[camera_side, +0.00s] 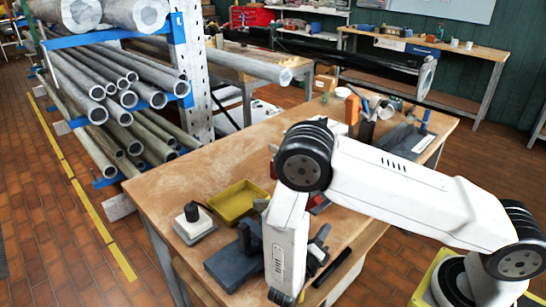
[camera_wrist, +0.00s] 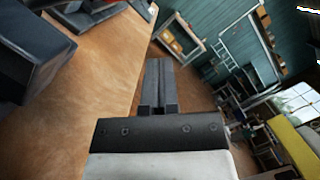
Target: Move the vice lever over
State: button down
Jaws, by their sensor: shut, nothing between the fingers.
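A dark blue-grey block that looks like the vice (camera_side: 232,266) sits near the front edge of the wooden bench, left of my white arm link, which hides part of it. Dark grey blocks at the upper left of the wrist view (camera_wrist: 28,62) may be the same vice. I cannot make out its lever for certain; a black bar (camera_side: 339,268) lies right of my arm link. My gripper (camera_wrist: 158,70) shows its dark fingers together and empty in the wrist view, apart from the dark blocks. In the side view I cannot pick out its fingertips.
A yellow tray (camera_side: 238,201) and a white block with a black knob (camera_side: 194,222) stand on the bench (camera_side: 160,190), left of my arm. Tools crowd its far end. A rack of steel pipes (camera_side: 110,100) stands at left. Bare wood shows near the bench's middle.

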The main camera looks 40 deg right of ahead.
aim_at(310, 205)
jog(key=shift+w+d+r, duration=0.1)
jog(key=shift+w+r, duration=0.55)
jog(key=shift+w, duration=0.15)
jog(key=shift+w+d+r, duration=0.1)
jog(key=shift+w+r, duration=0.5)
jog(key=shift+w, duration=0.2)
jog(key=shift+w+r+n+t, duration=0.3)
jog(key=shift+w+r+n, duration=0.7)
jog(key=shift+n, duration=0.5)
jog(key=shift+w+r+y, duration=0.3)
jog(key=shift+w+r, duration=0.25)
jog(key=shift+w, duration=0.2)
